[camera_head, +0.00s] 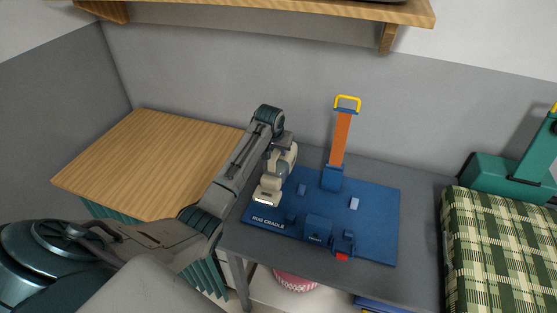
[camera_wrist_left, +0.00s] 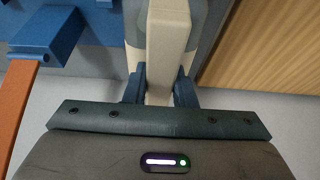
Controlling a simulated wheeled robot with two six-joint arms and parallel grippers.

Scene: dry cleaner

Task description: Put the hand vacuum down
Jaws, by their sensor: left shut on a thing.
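The cream and grey hand vacuum (camera_head: 270,185) is over the left part of the blue rug cradle board (camera_head: 380,222). Whether its lower end touches the board I cannot tell. My left gripper (camera_head: 284,149) is shut on its cream handle. In the left wrist view the handle (camera_wrist_left: 168,35) runs up between the two dark blue fingers (camera_wrist_left: 161,88). Blue board parts (camera_wrist_left: 50,36) show at the upper left there. The board lies on a grey table (camera_head: 415,250). My right gripper is not in view.
An orange upright (camera_head: 340,138) with a yellow handle stands at the board's back. Blue blocks (camera_head: 319,226) sit on the board's front. A wooden top (camera_head: 140,160) lies left; plaid cloth (camera_head: 500,250) and a green machine (camera_head: 495,177) are right. A shelf (camera_head: 270,12) hangs above.

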